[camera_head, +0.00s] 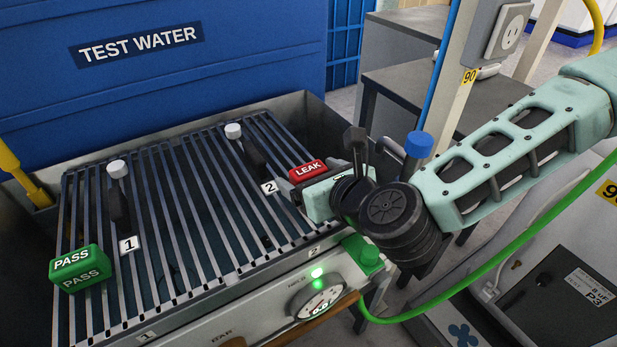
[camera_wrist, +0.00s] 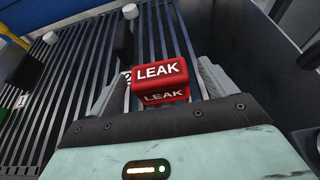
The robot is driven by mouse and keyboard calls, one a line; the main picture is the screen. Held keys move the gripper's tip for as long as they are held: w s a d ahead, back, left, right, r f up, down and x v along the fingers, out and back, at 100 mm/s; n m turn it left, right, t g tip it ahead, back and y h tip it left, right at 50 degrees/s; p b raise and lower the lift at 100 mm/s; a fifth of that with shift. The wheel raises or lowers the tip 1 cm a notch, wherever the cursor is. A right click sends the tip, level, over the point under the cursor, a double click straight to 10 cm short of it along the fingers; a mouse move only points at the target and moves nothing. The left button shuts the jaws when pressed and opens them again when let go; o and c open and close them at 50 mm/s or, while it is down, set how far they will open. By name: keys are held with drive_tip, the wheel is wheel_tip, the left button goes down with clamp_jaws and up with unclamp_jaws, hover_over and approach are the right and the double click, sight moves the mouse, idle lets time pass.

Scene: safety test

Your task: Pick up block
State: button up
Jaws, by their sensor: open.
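The red LEAK block (camera_head: 307,170) is near the right end of the slatted metal rack (camera_head: 190,215). My gripper (camera_head: 297,188) is at the block, with part of the block hidden behind it in the head view. In the wrist view, my open gripper (camera_wrist: 160,82) has one finger on each side of the red LEAK block (camera_wrist: 161,80). I cannot tell whether the fingers touch it. The green PASS block (camera_head: 80,268) sits on the rack's left front, away from my gripper.
White-capped dark levers (camera_head: 118,172) stand on the rack beside number tags. The blue TEST WATER tank (camera_head: 150,70) is behind it. A gauge (camera_head: 318,298) is on the front panel. A green hose (camera_head: 480,270) passes below my arm. The rack's middle is mostly clear.

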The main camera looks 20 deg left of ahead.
drive_tip(key=shift+w+a+f, duration=0.25)
drive_tip(key=shift+w+a, duration=0.1)
drive_tip(key=shift+a, duration=0.05)
drive_tip(key=c, duration=1.1)
drive_tip(key=shift+r, duration=0.1)
